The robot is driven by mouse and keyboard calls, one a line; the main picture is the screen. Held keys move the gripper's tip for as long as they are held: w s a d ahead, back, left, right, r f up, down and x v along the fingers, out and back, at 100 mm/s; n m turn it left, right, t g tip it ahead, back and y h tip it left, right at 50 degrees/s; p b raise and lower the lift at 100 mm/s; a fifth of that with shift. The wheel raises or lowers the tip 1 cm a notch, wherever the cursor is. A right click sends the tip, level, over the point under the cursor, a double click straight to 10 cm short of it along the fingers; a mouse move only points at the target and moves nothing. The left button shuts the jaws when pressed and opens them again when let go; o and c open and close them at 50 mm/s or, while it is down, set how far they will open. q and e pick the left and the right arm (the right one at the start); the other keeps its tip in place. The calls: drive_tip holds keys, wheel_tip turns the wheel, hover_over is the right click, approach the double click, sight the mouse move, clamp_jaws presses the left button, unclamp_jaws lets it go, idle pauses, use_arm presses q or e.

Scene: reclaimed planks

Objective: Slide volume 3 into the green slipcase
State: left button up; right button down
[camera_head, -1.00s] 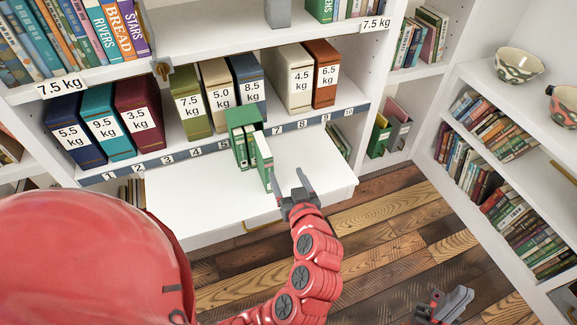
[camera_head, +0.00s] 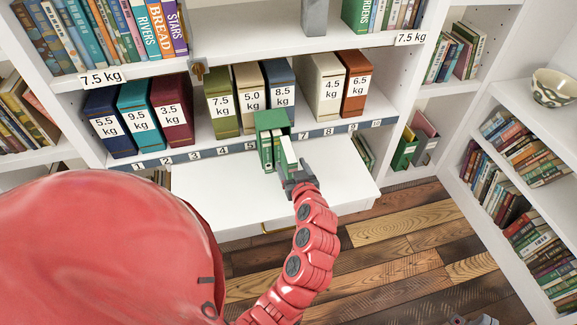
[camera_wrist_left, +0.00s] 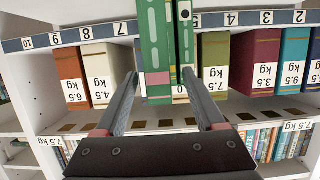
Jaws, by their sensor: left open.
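The green slipcase (camera_head: 270,121) stands on the white pull-out board below the shelf, with green volumes in it. One green volume with a pale top, apparently volume 3 (camera_head: 289,151), sticks out of its front at the right side. My left gripper (camera_head: 291,172) is open at the outer end of this volume. In the left wrist view the open fingers (camera_wrist_left: 160,75) point at a broad green spine (camera_wrist_left: 155,40), which lies between the fingertips with gaps at the sides. A slimmer green spine (camera_wrist_left: 186,35) stands beside it. The volume's number is not readable.
Weight-labelled box files stand on the shelf behind, including an olive one (camera_head: 221,104) and a cream one (camera_head: 323,88). The white board (camera_head: 215,195) is clear left of the slipcase. A bookcase with a bowl (camera_head: 553,87) stands at the right. A grey bit of my right gripper shows at the bottom edge.

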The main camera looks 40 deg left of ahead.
use_arm(q)
drive_tip(key=shift+f+p+x, duration=0.1)
drive_tip(key=shift+p+x, duration=0.2)
drive_tip(key=shift+x, duration=1.05)
drive_tip(key=shift+f+p+x, duration=0.15)
drive_tip(key=shift+p+x, duration=0.15)
drive_tip(key=shift+x, duration=1)
drive_tip(key=shift+d, duration=0.15)
clamp_jaws()
